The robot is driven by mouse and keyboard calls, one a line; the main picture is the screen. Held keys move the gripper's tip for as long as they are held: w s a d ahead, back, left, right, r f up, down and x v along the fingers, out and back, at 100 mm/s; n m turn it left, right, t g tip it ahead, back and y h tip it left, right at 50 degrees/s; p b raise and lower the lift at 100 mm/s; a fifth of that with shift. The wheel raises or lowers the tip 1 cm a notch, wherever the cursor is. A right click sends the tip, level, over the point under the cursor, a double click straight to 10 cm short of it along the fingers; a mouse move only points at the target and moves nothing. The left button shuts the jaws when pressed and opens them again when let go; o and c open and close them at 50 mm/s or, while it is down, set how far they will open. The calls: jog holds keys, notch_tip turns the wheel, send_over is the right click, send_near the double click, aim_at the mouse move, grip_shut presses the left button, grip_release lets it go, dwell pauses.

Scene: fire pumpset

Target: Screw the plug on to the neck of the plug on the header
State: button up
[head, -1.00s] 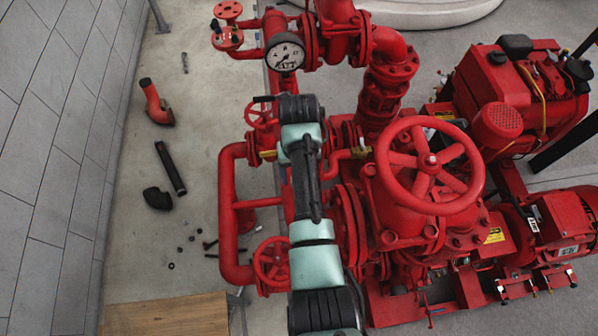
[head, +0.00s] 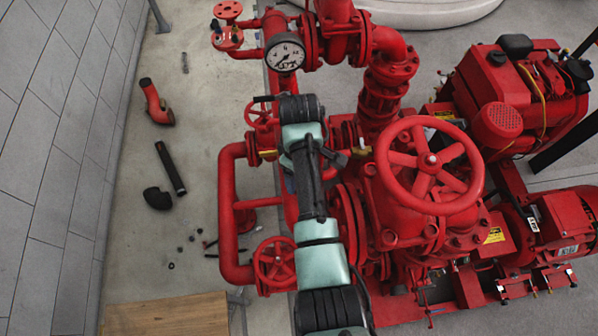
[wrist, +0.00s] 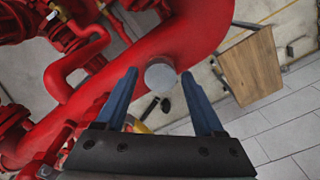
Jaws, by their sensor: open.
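A pale grey round plug (wrist: 160,76) shows end-on in the wrist view, in front of the red header pipe (wrist: 205,28). My gripper (wrist: 160,72) has its two blue fingers spread, one on each side of the plug, with a visible gap to each. Whether the plug sits on the neck or is screwed in cannot be told, as the neck is hidden behind it. In the head view my arm covers the plug and most of my gripper, over the red header pipe (head: 291,205).
Red pipework with a handwheel (head: 428,165) and a gauge (head: 286,54) stands close around my arm. A wooden board (head: 165,315) is at the lower left.

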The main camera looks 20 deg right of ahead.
jog(key=n, duration=0.3)
dwell(0.5)
grip_shut()
jog(key=m, duration=0.4)
jog(key=shift+m, duration=0.3)
jog(key=shift+a+m, duration=0.1)
jog(key=shift+m, duration=2.2)
